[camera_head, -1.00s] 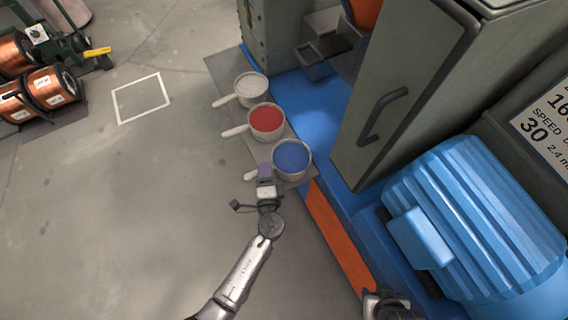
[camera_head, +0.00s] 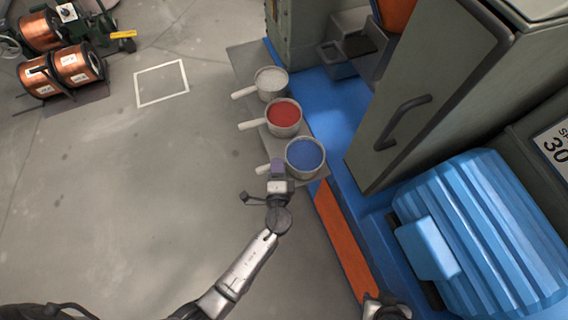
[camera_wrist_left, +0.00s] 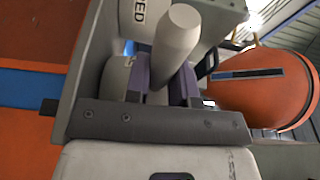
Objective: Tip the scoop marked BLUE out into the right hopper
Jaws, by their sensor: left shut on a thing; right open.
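A pale scoop (camera_head: 305,158) filled with blue stands at the near end of a row of scoops. My left gripper (camera_head: 277,170) is shut on its handle, which points left. In the left wrist view the pale, round handle (camera_wrist_left: 175,45) sits between the purple finger pads. I cannot read the word BLUE on this scoop, nor tell whether it is lifted off the plate. My right gripper (camera_head: 385,307) shows only in part at the bottom edge, open. An orange part (camera_head: 397,12) at the top edge may be a hopper; I cannot tell which one.
A red-filled scoop (camera_head: 284,115) and a white-filled scoop (camera_head: 270,83) stand beyond it on a grey plate (camera_head: 243,60). A grey cabinet door (camera_head: 430,90) and a blue motor (camera_head: 490,230) are at right. Copper spools (camera_head: 75,67) lie far left.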

